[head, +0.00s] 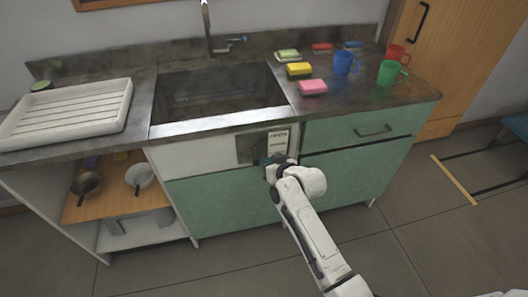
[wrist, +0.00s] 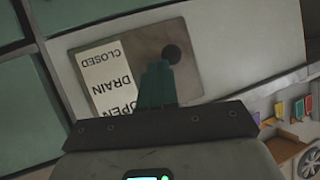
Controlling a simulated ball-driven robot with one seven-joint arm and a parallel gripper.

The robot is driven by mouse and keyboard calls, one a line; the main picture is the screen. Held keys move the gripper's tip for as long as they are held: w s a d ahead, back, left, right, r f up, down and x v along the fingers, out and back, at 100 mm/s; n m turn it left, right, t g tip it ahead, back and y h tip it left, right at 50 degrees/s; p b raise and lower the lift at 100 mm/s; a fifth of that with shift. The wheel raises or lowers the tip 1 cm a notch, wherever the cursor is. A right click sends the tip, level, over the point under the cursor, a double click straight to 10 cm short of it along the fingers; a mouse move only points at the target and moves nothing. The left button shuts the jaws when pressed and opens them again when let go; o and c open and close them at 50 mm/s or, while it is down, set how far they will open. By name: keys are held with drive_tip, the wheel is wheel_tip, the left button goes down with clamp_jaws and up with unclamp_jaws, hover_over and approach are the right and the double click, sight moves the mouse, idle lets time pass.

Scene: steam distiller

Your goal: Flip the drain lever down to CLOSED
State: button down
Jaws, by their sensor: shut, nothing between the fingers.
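The drain plate (head: 250,148) is a grey panel on the cabinet front below the sink, with a white label (head: 278,142) on its right part. In the wrist view the label (wrist: 108,80) appears upside down and reads OPEN, DRAIN and CLOSED. A dark round knob (wrist: 172,54), which looks like part of the drain lever, sits on the plate level with the word CLOSED. The rest of the lever is hidden or not distinct. My gripper (wrist: 157,72) is shut and empty, its fingertips just beside the knob; I cannot tell whether they touch. My gripper (head: 262,161) covers the plate's lower edge in the head view.
The sink (head: 222,92) is above the plate. A green drawer (head: 358,128) is to the right and an open shelf (head: 118,185) to the left. Sponges and mugs, including a blue mug (head: 344,64), stand on the counter. The floor around is clear.

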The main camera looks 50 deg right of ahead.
drive_tip(key=shift+p, duration=0.4)
drive_tip(key=shift+r+p, duration=0.7)
drive_tip(key=shift+p, duration=0.05)
drive_tip(key=shift+s+r, duration=0.1)
